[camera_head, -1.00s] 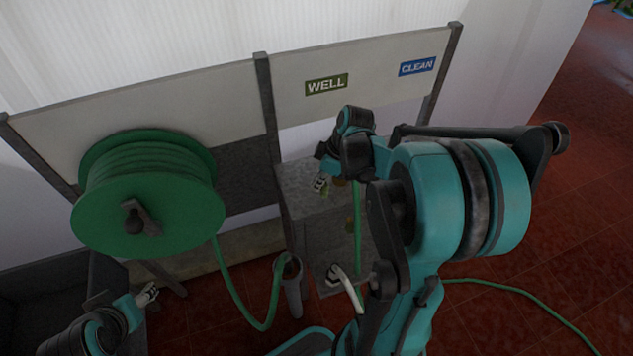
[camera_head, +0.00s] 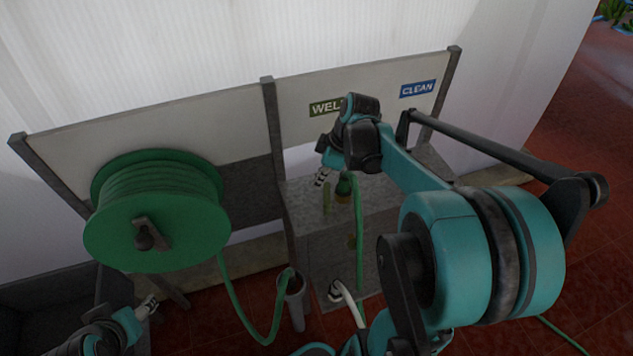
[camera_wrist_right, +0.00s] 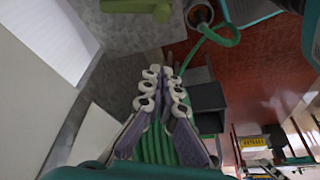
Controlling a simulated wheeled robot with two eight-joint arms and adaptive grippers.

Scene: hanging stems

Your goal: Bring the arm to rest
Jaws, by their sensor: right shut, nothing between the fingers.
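My right arm (camera_head: 455,250) is raised and bent in front of the grey cabinet in the head view. Its gripper (camera_head: 321,178) hangs above the left part of the cabinet top, below the WELL label. In the right wrist view this gripper (camera_wrist_right: 163,82) is shut and empty, with the green hose reel (camera_wrist_right: 155,148) behind its fingers. My left gripper (camera_head: 148,305) is low at the left, below the reel, and too small to tell open from shut.
The green hose reel (camera_head: 155,215) stands left of the cabinet (camera_head: 310,215). Its hose hangs down to a grey tube (camera_head: 296,300). Small green items (camera_head: 343,188) are at the cabinet top. A panel carries WELL (camera_head: 322,108) and CLEAN (camera_head: 417,89) labels. Red floor lies open at right.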

